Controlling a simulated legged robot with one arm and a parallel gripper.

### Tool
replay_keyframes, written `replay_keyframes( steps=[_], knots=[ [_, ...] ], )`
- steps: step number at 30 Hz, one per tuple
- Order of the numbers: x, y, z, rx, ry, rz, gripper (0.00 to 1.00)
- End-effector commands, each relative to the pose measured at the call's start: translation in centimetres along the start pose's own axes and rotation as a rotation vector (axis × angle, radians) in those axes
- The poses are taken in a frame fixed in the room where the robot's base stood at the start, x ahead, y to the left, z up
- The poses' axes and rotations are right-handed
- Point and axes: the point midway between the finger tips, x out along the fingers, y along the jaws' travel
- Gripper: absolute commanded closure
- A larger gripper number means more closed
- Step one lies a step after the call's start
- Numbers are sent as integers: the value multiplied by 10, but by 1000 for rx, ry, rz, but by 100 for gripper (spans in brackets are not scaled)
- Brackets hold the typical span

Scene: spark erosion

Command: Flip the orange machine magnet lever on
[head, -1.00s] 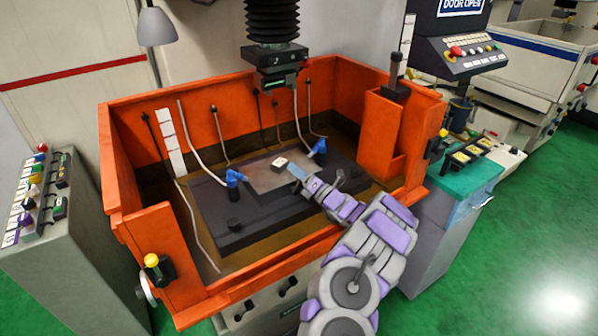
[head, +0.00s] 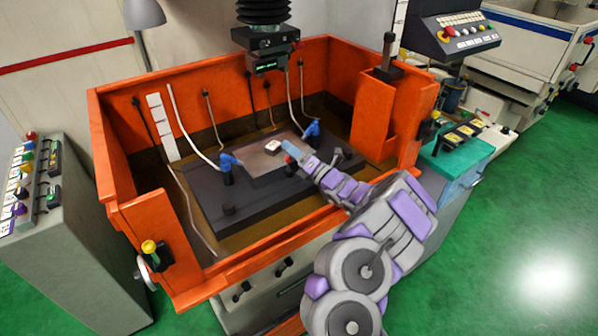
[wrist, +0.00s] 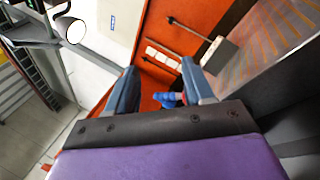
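The orange machine (head: 112,150) is an open tank with a dark work table (head: 250,214) inside. Short yellow-knobbed levers sit on its front left corner (head: 149,247) and right side (head: 435,114); I cannot tell which part is the magnet lever. My gripper (head: 290,147) reaches over the table from the right, near a small red tip (head: 290,160). In the wrist view my gripper (wrist: 160,86) has its two fingers wide apart with nothing held. A blue fitting (wrist: 168,99) shows beyond and between them; contact is not visible.
Blue nozzles (head: 228,166) (head: 312,130) on hoses stand at the table's edges. The black machine head (head: 265,42) hangs above the back. Orange walls surround the table. A grey control cabinet (head: 65,240) stands at left; green floor is clear at right.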

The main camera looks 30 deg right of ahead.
Motion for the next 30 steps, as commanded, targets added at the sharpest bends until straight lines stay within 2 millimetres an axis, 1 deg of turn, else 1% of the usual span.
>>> replay_keyframes(
  steps=[1, 5, 8, 15, 22, 30],
  knots=[
    [-7, 6, 0, 4, -6, -2, 48],
    [-23, 18, -10, 4, -4, -5, 48],
    [-33, 32, -16, 4, -4, 2, 48],
    [-61, 50, -28, 3, -3, -5, 48],
    [-80, 66, -37, 3, -3, -4, 48],
    [-89, 75, -44, 0, 0, -4, 48]
  ],
)
